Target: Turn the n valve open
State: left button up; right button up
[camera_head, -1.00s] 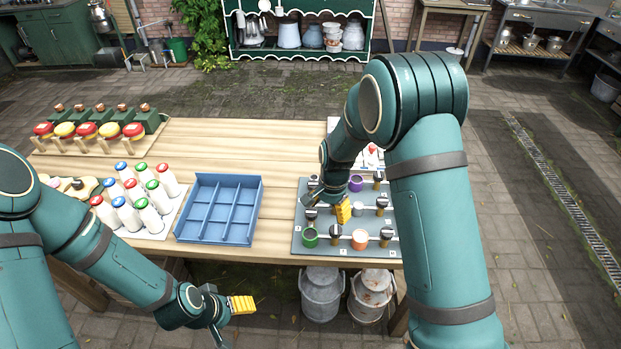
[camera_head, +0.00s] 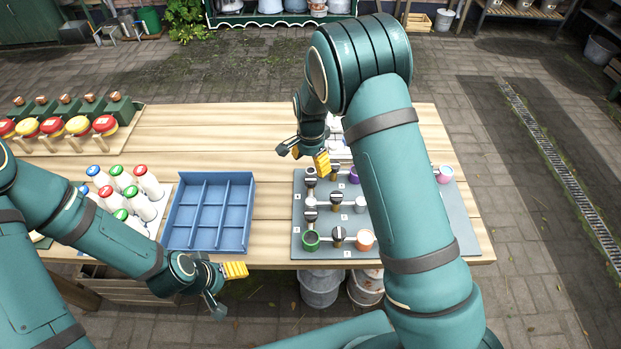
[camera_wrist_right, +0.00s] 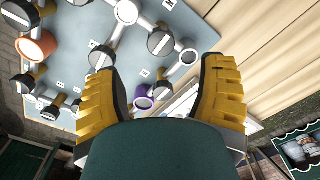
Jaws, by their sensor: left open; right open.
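The grey valve board (camera_head: 466,215) lies on the right part of the table, with several black-handled valves on pale pipes. In the right wrist view a letter N (camera_wrist_right: 143,73) is printed on the board, between one black-handled valve (camera_wrist_right: 160,43) and another black-handled valve (camera_wrist_right: 101,57); I cannot tell for sure which it names. My right gripper (camera_head: 304,158) is open and empty above the board's far left corner, apart from the valves. Its yellow-padded fingers frame the right wrist view (camera_wrist_right: 160,98). My left gripper (camera_head: 226,287) is open and empty in front of the table's front edge. My right arm hides part of the board.
A blue divided tray (camera_head: 250,215) stands left of the board, with bare wood between. White bottles with coloured caps (camera_head: 148,184) stand further left. Coloured cups, one green (camera_head: 310,240), one orange (camera_head: 366,239) and one purple (camera_wrist_right: 143,97), sit at pipe ends.

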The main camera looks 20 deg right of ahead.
aim_at(311, 179)
notch_tip(311, 179, down, 8)
jog(key=shift+w+r, duration=0.1)
dwell(0.4)
grip_shut()
